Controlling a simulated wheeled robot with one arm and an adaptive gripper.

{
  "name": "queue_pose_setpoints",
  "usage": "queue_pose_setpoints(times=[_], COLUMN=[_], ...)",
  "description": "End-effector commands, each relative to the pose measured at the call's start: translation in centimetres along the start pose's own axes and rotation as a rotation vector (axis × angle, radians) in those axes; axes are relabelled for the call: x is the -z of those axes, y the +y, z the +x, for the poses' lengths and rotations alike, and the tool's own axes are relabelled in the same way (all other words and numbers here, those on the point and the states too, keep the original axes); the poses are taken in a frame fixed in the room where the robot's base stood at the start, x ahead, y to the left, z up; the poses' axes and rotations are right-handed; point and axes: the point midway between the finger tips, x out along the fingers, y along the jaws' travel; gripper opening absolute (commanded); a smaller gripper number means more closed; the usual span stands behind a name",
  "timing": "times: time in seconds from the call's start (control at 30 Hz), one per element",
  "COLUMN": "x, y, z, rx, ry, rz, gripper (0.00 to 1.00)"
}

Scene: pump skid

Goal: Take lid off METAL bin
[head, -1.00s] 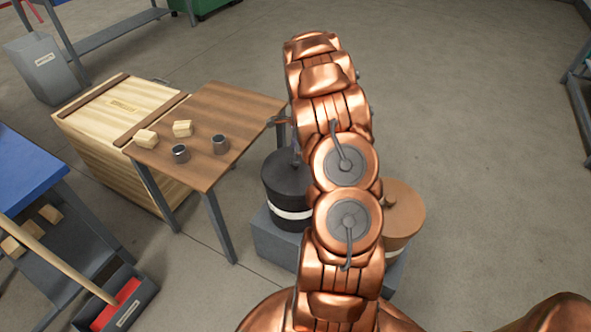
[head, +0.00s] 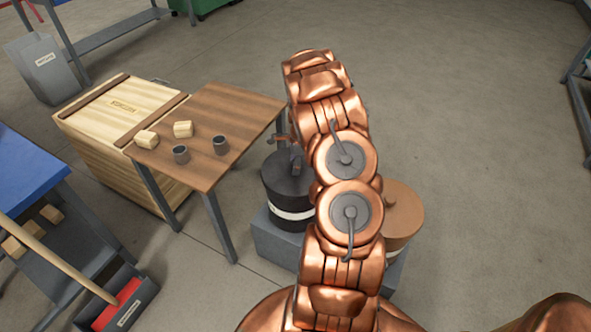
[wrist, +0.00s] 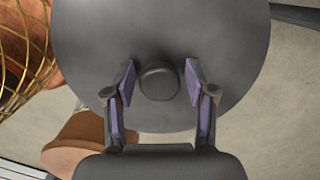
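A dark grey round bin (head: 290,214) with a white band stands beside the small wooden table. Its dark lid (head: 284,172) is on top. In the wrist view the lid (wrist: 160,30) fills the upper middle, with a short round knob (wrist: 159,83) on it. My gripper (wrist: 160,84) is open, its two purple-padded fingers on either side of the knob with a gap at each side. In the head view my arm partly hides the bin. I cannot read which bin is marked METAL.
A second bin with a brown lid (head: 403,207) stands to the right, partly behind my arm; both stand on a grey plinth (head: 272,243). The wooden table (head: 235,110) is close at left, bearing cups and blocks. Gold mesh (wrist: 25,55) shows at the wrist view's left.

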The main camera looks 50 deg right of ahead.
Motion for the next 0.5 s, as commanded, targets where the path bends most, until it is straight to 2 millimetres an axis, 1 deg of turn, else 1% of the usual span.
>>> queue_pose_setpoints(times=[0.03, 0.07, 0.4, 0.5], x=[0.0, -0.01, -0.01, -0.02], y=[0.0, 0.0, 0.0, 0.0], z=[0.0, 0.0, 0.0, 0.0], rx=[0.0, 0.0, 0.0, 0.0], ry=[0.0, 0.0, 0.0, 0.0], rz=[0.0, 0.0, 0.0, 0.0], gripper=[0.47, 0.44, 0.08, 0.0])
